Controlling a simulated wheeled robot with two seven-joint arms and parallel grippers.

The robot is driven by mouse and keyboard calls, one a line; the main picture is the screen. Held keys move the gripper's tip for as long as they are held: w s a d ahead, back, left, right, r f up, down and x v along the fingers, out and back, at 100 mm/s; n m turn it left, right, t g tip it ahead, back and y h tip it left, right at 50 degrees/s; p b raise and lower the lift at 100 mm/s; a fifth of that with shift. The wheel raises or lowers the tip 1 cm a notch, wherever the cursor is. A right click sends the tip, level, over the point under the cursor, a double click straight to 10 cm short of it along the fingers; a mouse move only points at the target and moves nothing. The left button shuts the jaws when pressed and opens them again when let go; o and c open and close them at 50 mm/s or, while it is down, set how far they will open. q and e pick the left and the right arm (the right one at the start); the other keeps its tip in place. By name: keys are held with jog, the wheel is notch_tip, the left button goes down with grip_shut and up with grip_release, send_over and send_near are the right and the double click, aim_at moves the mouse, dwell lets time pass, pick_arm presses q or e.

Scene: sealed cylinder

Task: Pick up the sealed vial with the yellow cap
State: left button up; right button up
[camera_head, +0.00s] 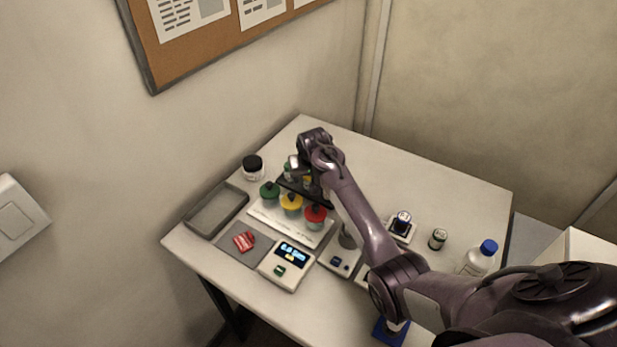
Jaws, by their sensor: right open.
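A vial with a yellow cap (291,202) stands upright on a white rack or tray (283,225), between a green-capped vial (269,192) and a red-capped vial (315,215). Behind this row, bits of green and yellow show around my gripper, partly hidden by it, so I cannot tell them apart clearly. My right gripper (299,174) is open, just behind and above the yellow-capped vial, with its dark jaws over the back of the rack. I cannot tell whether it touches anything. My left gripper is out of view.
A grey tray (188,219) lies left of the rack. In front are red pieces (243,241) and a device with a lit display (287,266). A black-lidded jar (253,166) stands behind left. A blue-capped bottle (480,258) stands right. The table's back right is clear.

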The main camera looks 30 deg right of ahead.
jog(key=shift+f, duration=0.3)
jog(key=shift+c, duration=0.4)
jog(key=c, duration=1)
jog(key=shift+o, duration=0.2)
jog(key=shift+r, duration=0.1)
